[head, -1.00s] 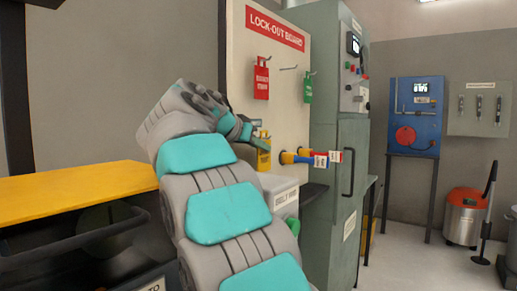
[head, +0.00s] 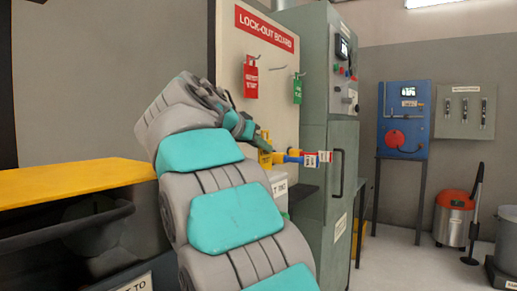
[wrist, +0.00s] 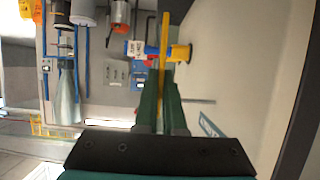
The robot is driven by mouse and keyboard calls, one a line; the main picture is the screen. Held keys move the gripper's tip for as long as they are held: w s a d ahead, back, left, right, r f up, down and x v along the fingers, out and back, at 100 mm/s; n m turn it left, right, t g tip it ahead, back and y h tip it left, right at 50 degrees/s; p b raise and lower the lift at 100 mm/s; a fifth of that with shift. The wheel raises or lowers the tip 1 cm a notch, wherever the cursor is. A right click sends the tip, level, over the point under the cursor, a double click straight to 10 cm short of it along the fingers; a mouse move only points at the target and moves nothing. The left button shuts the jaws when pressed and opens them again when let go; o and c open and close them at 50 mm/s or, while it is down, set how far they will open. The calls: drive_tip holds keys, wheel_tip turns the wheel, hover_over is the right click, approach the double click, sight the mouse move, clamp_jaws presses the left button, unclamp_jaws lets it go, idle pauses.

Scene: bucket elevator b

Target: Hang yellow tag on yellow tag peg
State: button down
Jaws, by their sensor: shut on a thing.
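My gripper (wrist: 160,105) is shut on the yellow tag (wrist: 166,38), which shows edge-on between the green fingers in the wrist view. In the head view the yellow tag (head: 265,154) hangs below the fingertips, partly hidden by my gripper (head: 260,140). The lock-out board (head: 226,45) is behind it. A bare peg (head: 278,69) sticks out of the board between the red tag (head: 251,80) and the green tag (head: 298,88), higher than my gripper. No marking on it is readable. A thin grey rod (wrist: 200,100) shows beside the fingers in the wrist view.
A grey cabinet (head: 328,150) stands right of the board. A yellow-topped bench (head: 75,182) is at left. Floor at right is partly clear.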

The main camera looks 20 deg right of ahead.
drive_tip(key=shift+s+d+b, duration=0.3)
drive_tip(key=shift+s+d, duration=0.05)
drive_tip(key=shift+s, duration=0.2)
drive_tip(key=shift+s+d+b, duration=0.25)
drive_tip(key=shift+s+d, duration=0.1)
drive_tip(key=shift+s, duration=0.2)
